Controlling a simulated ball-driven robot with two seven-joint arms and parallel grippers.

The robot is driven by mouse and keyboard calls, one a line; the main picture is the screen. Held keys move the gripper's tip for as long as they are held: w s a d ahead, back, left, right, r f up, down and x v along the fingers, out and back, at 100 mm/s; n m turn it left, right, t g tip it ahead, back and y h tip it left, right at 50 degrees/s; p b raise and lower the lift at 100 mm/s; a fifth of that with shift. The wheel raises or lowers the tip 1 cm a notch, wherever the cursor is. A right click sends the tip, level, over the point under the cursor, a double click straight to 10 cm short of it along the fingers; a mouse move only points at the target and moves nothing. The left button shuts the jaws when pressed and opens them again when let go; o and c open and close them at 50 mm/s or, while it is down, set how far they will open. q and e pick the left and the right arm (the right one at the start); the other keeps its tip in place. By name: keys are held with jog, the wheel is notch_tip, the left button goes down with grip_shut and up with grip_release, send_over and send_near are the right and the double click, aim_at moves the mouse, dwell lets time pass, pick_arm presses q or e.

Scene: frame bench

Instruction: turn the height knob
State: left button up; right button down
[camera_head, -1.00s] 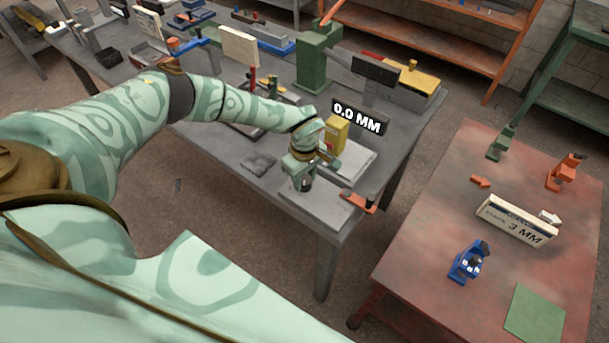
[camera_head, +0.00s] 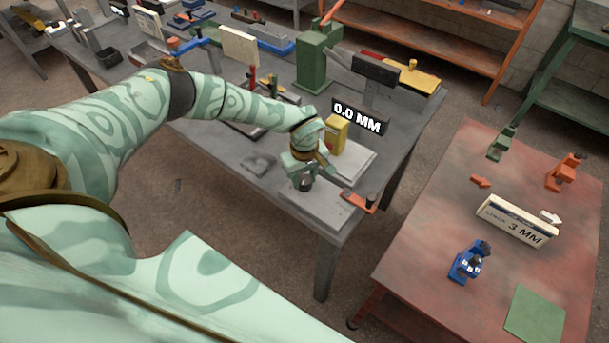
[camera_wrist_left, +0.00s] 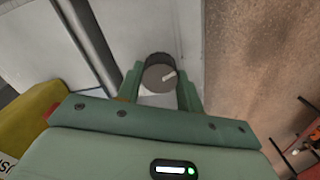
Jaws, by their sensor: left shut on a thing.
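The height knob (camera_wrist_left: 159,76) is a dark round knob with a light pointer mark, in the left wrist view. The mark points to the upper right there. My left gripper (camera_wrist_left: 160,84) is shut on the knob, one finger on each side. In the head view the gripper (camera_head: 306,179) is over the near corner of the grey bench and hides most of the knob. A dark display (camera_head: 358,119) behind it reads 0.0 MM. On the red table a white sign (camera_head: 516,221) reads 3 MM. My right gripper is not in view.
A yellow block (camera_head: 336,133) stands close behind my left gripper. An orange-ended clamp (camera_head: 358,202) sits at the bench's near edge. A green press (camera_head: 317,58) stands further back. The red table (camera_head: 420,262) is to the right, across a gap.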

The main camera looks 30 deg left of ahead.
aim_at(305, 178)
pick_arm(q)
jog(key=o, duration=1)
jog(key=shift+w, duration=0.1)
notch_tip(305, 178, up, 16)
jog(key=p, duration=0.1)
jog(key=shift+r, duration=0.25)
